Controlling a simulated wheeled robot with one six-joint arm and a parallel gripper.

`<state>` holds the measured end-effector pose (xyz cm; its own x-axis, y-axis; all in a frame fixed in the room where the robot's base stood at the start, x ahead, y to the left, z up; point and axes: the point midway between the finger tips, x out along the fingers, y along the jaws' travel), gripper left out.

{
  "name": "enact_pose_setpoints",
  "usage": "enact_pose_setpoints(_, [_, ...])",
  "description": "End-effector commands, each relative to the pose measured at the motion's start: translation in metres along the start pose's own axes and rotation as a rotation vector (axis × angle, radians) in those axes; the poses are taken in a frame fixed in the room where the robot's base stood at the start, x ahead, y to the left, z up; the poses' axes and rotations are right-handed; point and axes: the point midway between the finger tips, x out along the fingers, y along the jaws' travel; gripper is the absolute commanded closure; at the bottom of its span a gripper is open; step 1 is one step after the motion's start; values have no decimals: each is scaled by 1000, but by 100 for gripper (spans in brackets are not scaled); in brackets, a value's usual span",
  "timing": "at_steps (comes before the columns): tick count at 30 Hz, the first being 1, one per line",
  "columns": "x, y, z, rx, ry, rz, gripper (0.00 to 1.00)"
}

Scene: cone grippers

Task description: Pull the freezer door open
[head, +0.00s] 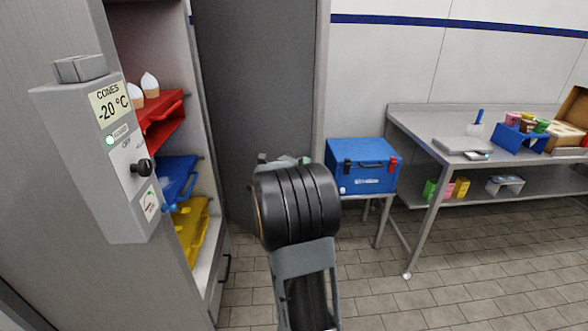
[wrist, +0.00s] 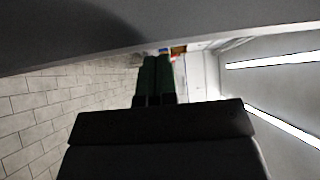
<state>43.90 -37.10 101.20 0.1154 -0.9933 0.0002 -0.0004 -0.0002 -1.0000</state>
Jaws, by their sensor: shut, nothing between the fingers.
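The freezer (head: 150,35) stands at the left in the head view. Its front is open, and red (head: 165,120), blue (head: 178,180) and yellow (head: 190,230) trays show inside. A tall dark grey panel (head: 255,90), which looks like the freezer door, stands swung away from the opening. No door handle can be made out on it. My gripper (wrist: 157,62) is shut and empty in the wrist view, its dark green fingers together beside a large grey surface (wrist: 60,45). In the head view my black wrist hides most of it; whether it touches the panel cannot be told.
A control box (head: 125,205) marked -20 °C juts from the freezer's left side. A blue cooler box (head: 362,165) sits on a small stand right of the panel. A steel table (head: 420,125) with tubs stands further right. Tiled floor (head: 480,270) is clear at front right.

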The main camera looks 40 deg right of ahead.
Motion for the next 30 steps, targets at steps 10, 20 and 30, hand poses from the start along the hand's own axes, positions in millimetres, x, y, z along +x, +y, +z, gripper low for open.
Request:
enact_pose_setpoints(10, [28, 0, 0, 1, 0, 1, 100])
enact_pose_setpoints(20, [30, 0, 0, 1, -1, 0, 100])
enact_pose_setpoints(30, [47, 4, 12, 9, -65, -2, 100])
